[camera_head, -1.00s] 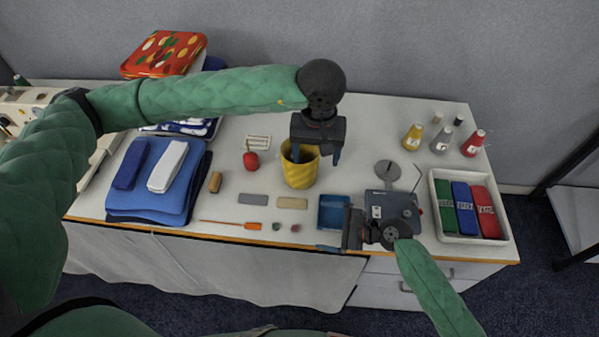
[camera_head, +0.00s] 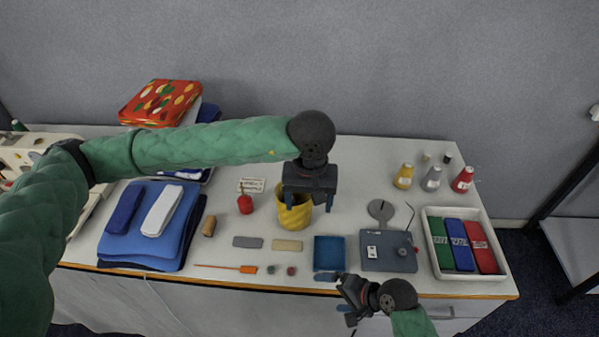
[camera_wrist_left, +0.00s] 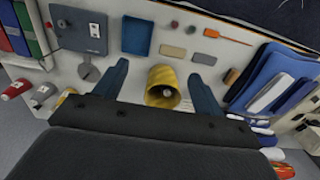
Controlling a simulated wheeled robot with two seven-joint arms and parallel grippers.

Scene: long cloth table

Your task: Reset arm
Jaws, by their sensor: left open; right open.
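My left gripper (camera_head: 309,203) is open, with its fingers pointing down over the yellow cup (camera_head: 294,212). In the left wrist view the yellow cup (camera_wrist_left: 162,86) lies between the two spread fingers, with clear gaps on both sides; something small and pale shows inside it. My right gripper (camera_head: 342,296) is open and empty at the table's front edge, just below the blue tray (camera_head: 329,253) and left of the grey device plate (camera_head: 388,251).
Folded blue cloths (camera_head: 147,225) lie at left, near a red tomato-like item (camera_head: 245,204). A white tray (camera_head: 433,248) of folded green, blue and red cloths stands at right. Thread cones (camera_head: 432,179) stand at the back right. Two flat blocks (camera_head: 287,245) and an orange-handled tool (camera_head: 248,269) lie in front.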

